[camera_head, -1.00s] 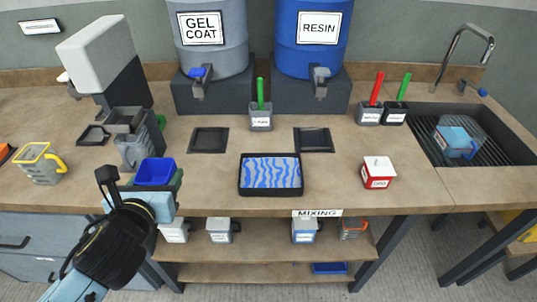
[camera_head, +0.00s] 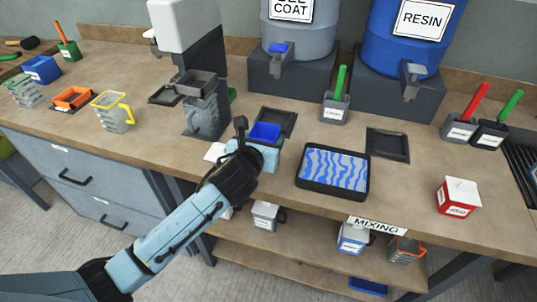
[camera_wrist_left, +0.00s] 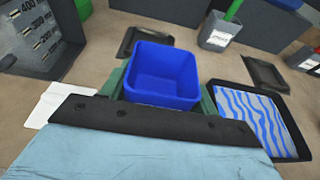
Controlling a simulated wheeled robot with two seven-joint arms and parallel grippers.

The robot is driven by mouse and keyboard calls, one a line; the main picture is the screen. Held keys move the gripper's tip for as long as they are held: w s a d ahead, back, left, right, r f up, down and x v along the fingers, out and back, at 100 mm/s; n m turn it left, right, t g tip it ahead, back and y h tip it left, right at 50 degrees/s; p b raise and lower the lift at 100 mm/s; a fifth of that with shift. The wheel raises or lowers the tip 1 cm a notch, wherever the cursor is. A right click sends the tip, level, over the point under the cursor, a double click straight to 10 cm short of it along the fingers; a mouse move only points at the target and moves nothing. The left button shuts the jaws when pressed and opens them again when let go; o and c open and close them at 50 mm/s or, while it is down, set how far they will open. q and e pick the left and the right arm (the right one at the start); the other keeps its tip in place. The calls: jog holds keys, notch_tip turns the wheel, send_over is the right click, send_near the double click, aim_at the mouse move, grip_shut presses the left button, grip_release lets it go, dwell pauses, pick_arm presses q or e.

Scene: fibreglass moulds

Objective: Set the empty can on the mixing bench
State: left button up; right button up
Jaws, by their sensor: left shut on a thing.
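The empty can is a blue, open-topped square container (camera_head: 265,131), with a bare inside in the left wrist view (camera_wrist_left: 163,75). My left gripper (camera_head: 258,148) is shut on it, with dark green parts along its sides. The can is upright over the front part of the wooden mixing bench (camera_head: 400,185), which carries a "MIXING" label (camera_head: 376,226) on its front edge. I cannot tell whether the can's hidden bottom touches the bench. My right gripper is not in view.
A black tray with a blue wavy pattern (camera_head: 334,170) lies right of the can. A flat black tray (camera_head: 276,121) lies behind it. A grey dispenser (camera_head: 203,105) stands to the left, a white card (camera_head: 215,152) beside the gripper. Bare bench lies before the red box (camera_head: 457,197).

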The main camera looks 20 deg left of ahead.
pick_arm(q)
notch_tip(320, 180, down, 4)
jog(key=shift+b, duration=0.65)
jog(key=shift+f, duration=0.15)
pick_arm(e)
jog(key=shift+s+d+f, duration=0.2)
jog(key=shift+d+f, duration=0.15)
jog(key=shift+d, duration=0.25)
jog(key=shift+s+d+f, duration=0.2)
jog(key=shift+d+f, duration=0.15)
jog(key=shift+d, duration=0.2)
pick_arm(q)
jog(key=o, duration=1.1)
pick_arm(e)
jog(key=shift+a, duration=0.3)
